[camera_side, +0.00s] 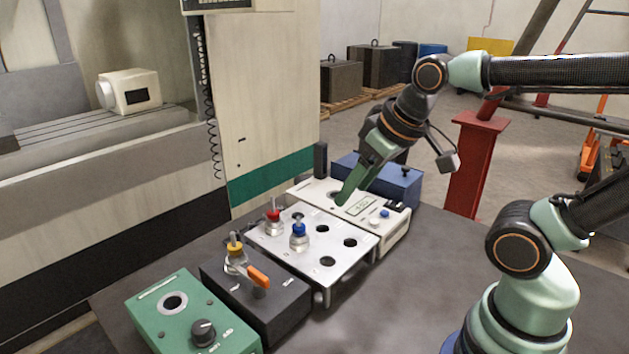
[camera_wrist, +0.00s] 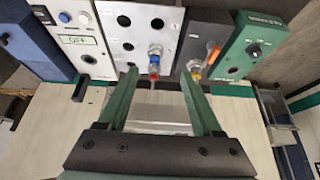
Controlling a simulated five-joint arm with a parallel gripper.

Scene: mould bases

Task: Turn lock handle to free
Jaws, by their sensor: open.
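The orange lock handle (camera_side: 258,276) sits on top of a dark block (camera_side: 272,312), beside a yellow-topped plug (camera_side: 235,243) in a clear ring. In the side view the handle points toward the right front. The handle also shows in the wrist view (camera_wrist: 213,55), right of centre, with the yellow-topped plug (camera_wrist: 195,67) below it. My gripper (camera_side: 341,200) is open and empty, over the white panel behind the metal plate, well apart from the handle. In the wrist view my gripper (camera_wrist: 160,78) has its two green fingers spread wide.
A metal plate (camera_side: 327,246) carries a red-topped plug (camera_side: 273,213) and a blue-topped plug (camera_side: 298,232). A green box (camera_side: 171,318) with a black knob stands at the front left. A white panel (camera_side: 397,230) with a display stands behind the plate. The table is bare at front right.

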